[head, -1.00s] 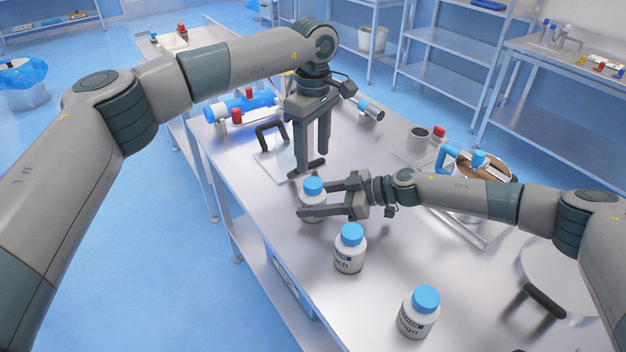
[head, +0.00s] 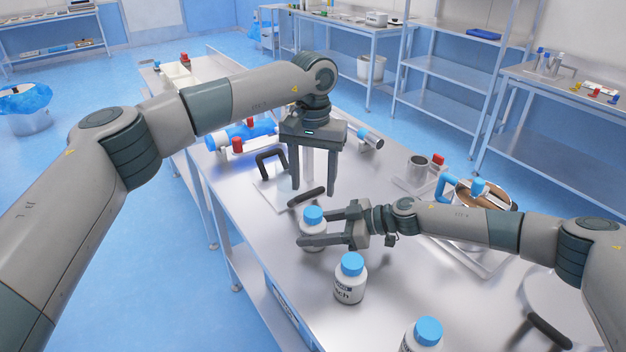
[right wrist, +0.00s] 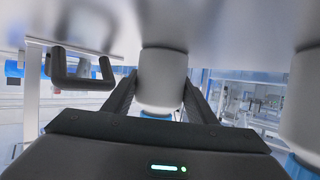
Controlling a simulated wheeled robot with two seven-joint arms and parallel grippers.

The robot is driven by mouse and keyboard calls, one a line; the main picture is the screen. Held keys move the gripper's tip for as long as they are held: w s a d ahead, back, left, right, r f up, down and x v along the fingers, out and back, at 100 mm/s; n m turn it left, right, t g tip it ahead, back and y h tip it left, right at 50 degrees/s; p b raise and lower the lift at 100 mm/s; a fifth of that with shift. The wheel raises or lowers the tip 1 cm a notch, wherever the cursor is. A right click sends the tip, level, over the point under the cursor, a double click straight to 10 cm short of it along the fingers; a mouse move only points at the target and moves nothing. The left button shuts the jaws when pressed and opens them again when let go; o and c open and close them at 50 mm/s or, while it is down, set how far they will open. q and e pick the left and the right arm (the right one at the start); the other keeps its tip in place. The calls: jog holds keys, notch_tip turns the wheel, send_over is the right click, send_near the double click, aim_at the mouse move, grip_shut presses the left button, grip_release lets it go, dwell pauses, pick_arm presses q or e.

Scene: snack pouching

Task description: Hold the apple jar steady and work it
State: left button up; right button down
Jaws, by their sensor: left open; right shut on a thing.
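The jar in my right gripper (head: 316,228) is white with a blue cap and stands upright near the table's left edge; I take this jar (head: 313,231) as the apple jar, though its label cannot be read. The right gripper is shut around its body. In the right wrist view the jar (right wrist: 161,78) appears upside down between the two dark fingers, its blue cap at the bottom. My left gripper (head: 313,191) is open and empty, pointing down above and slightly behind the blue cap, apart from it.
A second blue-capped jar (head: 349,283) stands just in front, and a third (head: 422,338) is cut off at the bottom edge. A board with black handles (head: 272,187) lies behind. A pot with a blue handle (head: 482,200) stands right.

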aim_at(313, 212)
pick_arm(q)
jog(key=m, duration=0.3)
jog(key=shift+f, duration=0.1)
dwell(0.4)
jog(key=shift+f, duration=3.95)
